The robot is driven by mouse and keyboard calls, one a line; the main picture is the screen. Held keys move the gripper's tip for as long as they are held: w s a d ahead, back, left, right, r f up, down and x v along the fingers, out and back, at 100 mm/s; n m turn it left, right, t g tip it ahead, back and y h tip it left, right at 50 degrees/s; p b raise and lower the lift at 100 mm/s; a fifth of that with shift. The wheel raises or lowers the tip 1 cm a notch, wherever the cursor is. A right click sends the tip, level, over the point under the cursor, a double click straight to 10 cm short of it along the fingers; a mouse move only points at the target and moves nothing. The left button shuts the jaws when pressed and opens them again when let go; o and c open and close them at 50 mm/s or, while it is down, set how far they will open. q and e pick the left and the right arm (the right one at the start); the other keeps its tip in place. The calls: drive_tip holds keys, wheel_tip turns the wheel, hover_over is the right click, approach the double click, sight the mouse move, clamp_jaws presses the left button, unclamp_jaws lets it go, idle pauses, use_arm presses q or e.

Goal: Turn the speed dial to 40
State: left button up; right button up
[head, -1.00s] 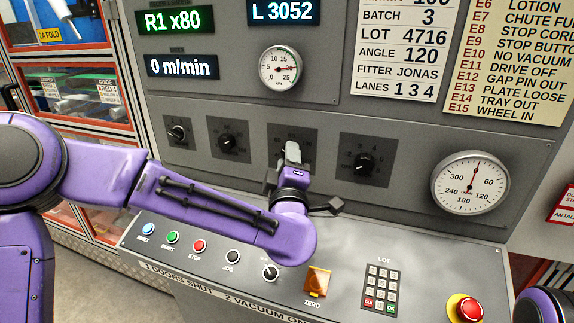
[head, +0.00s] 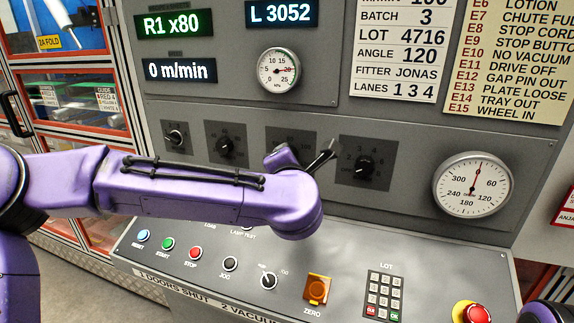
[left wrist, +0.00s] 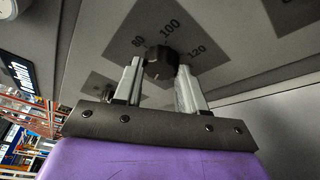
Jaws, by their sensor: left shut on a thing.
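The dial between my left gripper's fingers is a dark round knob (left wrist: 160,63) on a dark square plate, with 80, 100 and 120 printed around it in the left wrist view. My left gripper (left wrist: 158,75) is shut on this knob, one finger on each side. I cannot make out where its pointer stands. In the head view my purple arm hides the knob and the fingers; only the upper part of the third dial plate (head: 291,138) shows above it. The speed display (head: 180,70) reads 0 m/min. My right gripper is out of view.
Two dials (head: 175,137) (head: 225,146) sit to the left and another (head: 364,169) to the right of the held one. Below are coloured push buttons (head: 191,252), an orange ZERO cover (head: 317,289), a keypad (head: 384,296) and a red stop button (head: 478,313).

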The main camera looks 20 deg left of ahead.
use_arm(q)
drive_tip(key=shift+r+n+g+h+b, duration=0.1)
drive_tip(key=shift+n+g+h+b, duration=0.25)
drive_tip(key=shift+n, duration=0.45)
drive_tip(key=o, duration=1.1)
drive_tip(key=shift+c, duration=0.2)
drive_tip(key=b+v, duration=0.2)
drive_tip(key=v, duration=0.8)
drive_tip(key=shift+s+b, duration=0.25)
drive_tip(key=shift+b, duration=0.1)
drive_tip(key=shift+r, duration=0.15)
